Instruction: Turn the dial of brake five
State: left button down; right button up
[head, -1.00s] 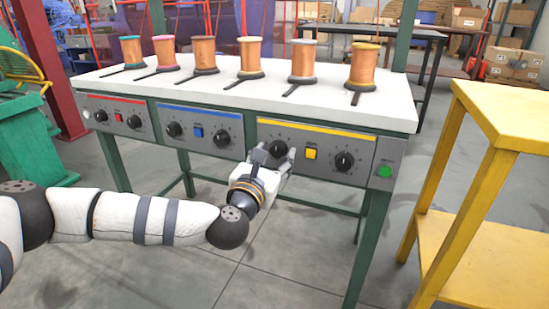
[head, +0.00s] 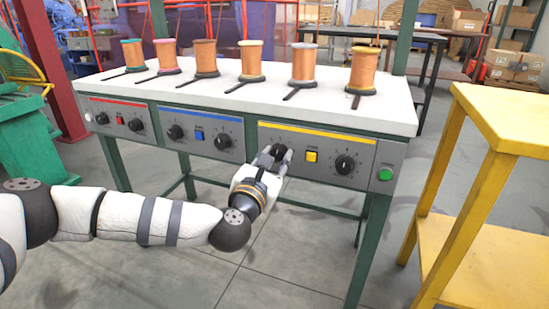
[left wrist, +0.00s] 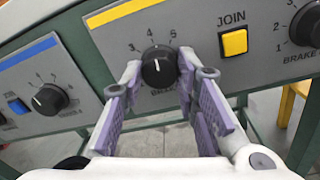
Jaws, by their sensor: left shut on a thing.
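The dial of brake five (left wrist: 159,62) is a round black knob with a white pointer line, the left knob on the yellow-striped panel. In the left wrist view its pointer is roughly upright below the printed scale. The label under it is mostly hidden. In the head view the dial (head: 279,150) is partly covered by my left gripper (head: 276,156). The left wrist view shows the fingers of my left gripper (left wrist: 159,78) on both sides of the knob, shut on it. My right gripper is not in view.
A yellow JOIN button (left wrist: 233,42) and another black dial (head: 345,164) sit to the right. A green button (head: 385,174) is at the panel's end. Several copper spools stand on the white tabletop (head: 200,92). A yellow stand (head: 500,120) is at the right.

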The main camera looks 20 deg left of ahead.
pick_arm(q)
jog(key=m+p, duration=0.1)
jog(key=m, duration=0.5)
jog(key=shift+r+p, duration=0.1)
jog(key=shift+p, duration=0.3)
jog(key=m+p, duration=0.1)
jog(key=m, duration=0.2)
jog(key=m+p, duration=0.1)
jog(key=m, duration=0.2)
jog(key=shift+t+h, duration=0.3)
jog(key=shift+h, duration=0.1)
jog(key=m+p, duration=0.2)
jog(key=m, duration=0.3)
jog(key=shift+m, duration=0.4)
jog(key=m+p, duration=0.2)
jog(key=m, duration=0.3)
jog(key=shift+m+h, duration=0.3)
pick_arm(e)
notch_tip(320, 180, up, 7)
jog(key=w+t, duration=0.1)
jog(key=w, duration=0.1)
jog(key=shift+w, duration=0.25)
pick_arm(q)
jog(key=shift+a+f, duration=0.1)
jog(key=shift+f, duration=0.1)
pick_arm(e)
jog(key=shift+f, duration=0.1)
pick_arm(q)
jog(key=c, duration=1.2)
grip_release()
